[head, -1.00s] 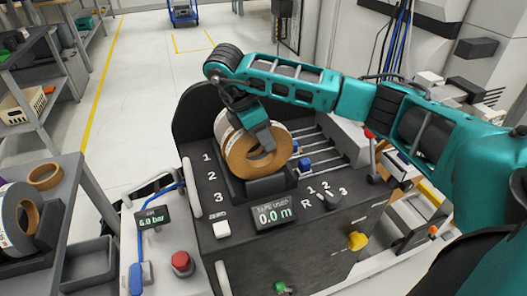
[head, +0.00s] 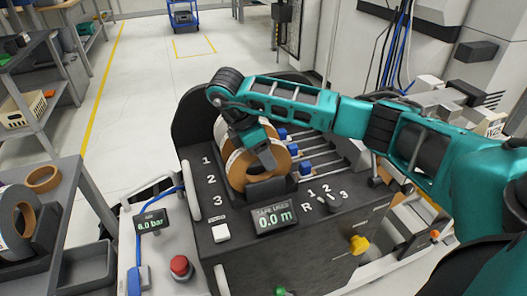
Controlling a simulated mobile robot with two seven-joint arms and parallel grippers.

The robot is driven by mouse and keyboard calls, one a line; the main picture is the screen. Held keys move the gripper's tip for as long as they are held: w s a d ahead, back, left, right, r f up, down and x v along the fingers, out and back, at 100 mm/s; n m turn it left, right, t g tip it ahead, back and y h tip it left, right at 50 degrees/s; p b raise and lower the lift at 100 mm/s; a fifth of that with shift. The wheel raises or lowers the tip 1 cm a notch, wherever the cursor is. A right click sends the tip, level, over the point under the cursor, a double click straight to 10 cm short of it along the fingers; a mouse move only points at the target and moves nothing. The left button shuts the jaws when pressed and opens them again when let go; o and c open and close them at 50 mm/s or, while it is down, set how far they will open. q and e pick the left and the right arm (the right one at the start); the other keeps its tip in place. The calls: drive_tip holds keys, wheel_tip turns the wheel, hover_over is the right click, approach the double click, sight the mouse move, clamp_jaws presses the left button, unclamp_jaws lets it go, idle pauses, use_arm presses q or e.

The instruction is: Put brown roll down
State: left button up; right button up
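The brown roll (head: 240,175) stands upright, its lower part in the black holder (head: 268,188) on top of the edge-banding machine. White, label-marked material shows at its back left edge. My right gripper (head: 258,151) reaches in from above and grips the roll's upper rim. One grey finger lies against the front face near the hole. The other finger is hidden behind the roll. I cannot tell whether the roll rests fully on the holder. My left gripper is not in view.
Several blue sliders on rails (head: 305,168) sit right of the roll. The display (head: 273,219) reads 0.0 m. A red button (head: 180,266) is at front left. The left grey table (head: 65,205) holds another large roll (head: 12,235) and a small brown ring (head: 43,178).

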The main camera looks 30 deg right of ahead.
drive_tip(key=shift+r, duration=0.35)
drive_tip(key=p+v, duration=0.3)
drive_tip(key=v, duration=0.7)
drive_tip(key=shift+a+r, duration=0.1)
drive_tip(key=shift+r, duration=0.25)
drive_tip(key=shift+w+a+r+p, duration=0.1)
drive_tip(key=shift+a+r+p, duration=0.25)
drive_tip(key=shift+r, duration=0.2)
drive_tip(key=shift+f, duration=0.1)
